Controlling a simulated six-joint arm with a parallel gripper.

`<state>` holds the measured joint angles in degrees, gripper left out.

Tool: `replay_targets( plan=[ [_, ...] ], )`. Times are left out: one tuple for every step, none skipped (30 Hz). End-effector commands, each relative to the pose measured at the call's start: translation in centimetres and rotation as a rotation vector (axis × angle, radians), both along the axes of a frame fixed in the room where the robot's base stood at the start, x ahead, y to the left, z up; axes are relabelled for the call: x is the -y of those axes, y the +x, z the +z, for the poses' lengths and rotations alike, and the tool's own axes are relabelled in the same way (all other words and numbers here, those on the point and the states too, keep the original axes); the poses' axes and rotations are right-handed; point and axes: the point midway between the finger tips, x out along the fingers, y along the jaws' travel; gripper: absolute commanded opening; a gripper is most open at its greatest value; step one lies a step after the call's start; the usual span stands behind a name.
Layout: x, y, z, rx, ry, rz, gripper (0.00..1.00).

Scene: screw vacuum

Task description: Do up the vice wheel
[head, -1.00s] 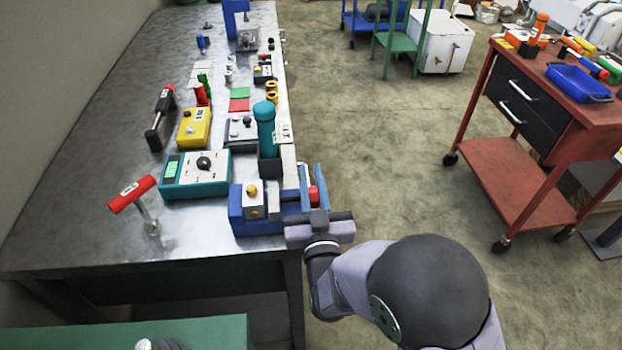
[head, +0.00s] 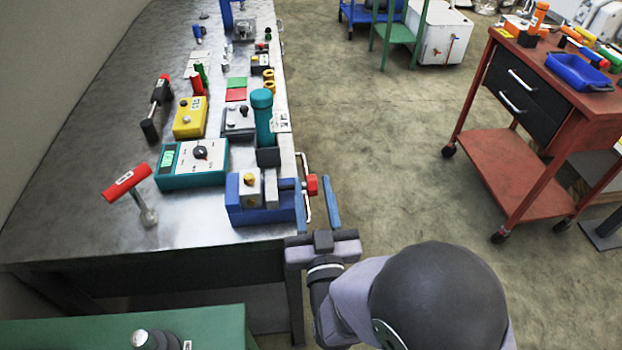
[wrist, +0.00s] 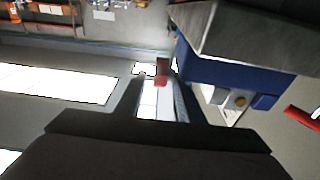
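The blue vice (head: 262,213) sits at the right edge of the bench, with a grey block with a yellow knob (head: 249,180) at its jaws. Its red wheel (head: 311,185) sticks out to the right past the bench edge. My gripper (head: 313,188) is open, with its blue fingers on either side of the wheel near their tips. In the wrist view the wheel (wrist: 161,75) shows between the far ends of the fingers, with a gap on each side. I cannot tell whether a finger touches it.
A teal cylinder in a dark holder (head: 264,115) stands just behind the vice. A teal meter (head: 192,163) and a red-handled tool (head: 127,183) lie to the left. The metal bench (head: 85,225) ends beside the vice. The floor right of it is open up to the red cart (head: 520,190).

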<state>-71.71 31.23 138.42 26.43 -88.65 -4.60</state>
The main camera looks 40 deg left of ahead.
Motion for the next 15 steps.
replay_targets(
  plan=[
    [0.26,-0.34,-0.13,0.0,0.0,0.002,0.34],
    [0.39,-0.48,-0.17,-0.001,-0.001,0.002,0.34],
    [0.54,-0.62,-0.19,0.0,-0.002,0.002,0.34],
    [0.62,-0.69,-0.19,0.0,-0.002,0.002,0.34],
    [0.68,-0.74,-0.17,-0.001,-0.001,0.002,0.34],
    [0.74,-0.78,-0.15,0.0,0.0,0.001,0.34],
    [0.76,-0.79,-0.14,0.0,0.0,0.001,0.34],
    [0.77,-0.79,-0.13,0.0,0.0,0.001,0.34],
    [0.77,-0.78,-0.12,0.0,0.0,0.0,0.34],
    [0.77,-0.77,-0.12,0.0,0.0,0.0,0.34],
    [0.77,-0.77,-0.12,0.0,0.0,0.0,0.34],
    [0.77,-0.77,-0.12,0.0,0.0,0.0,0.34],
    [0.77,-0.77,-0.12,0.0,0.0,0.0,0.34],
    [0.76,-0.76,-0.11,0.0,0.0,0.0,0.34],
    [0.75,-0.75,-0.05,-0.001,-0.001,0.0,0.34]
  ],
)
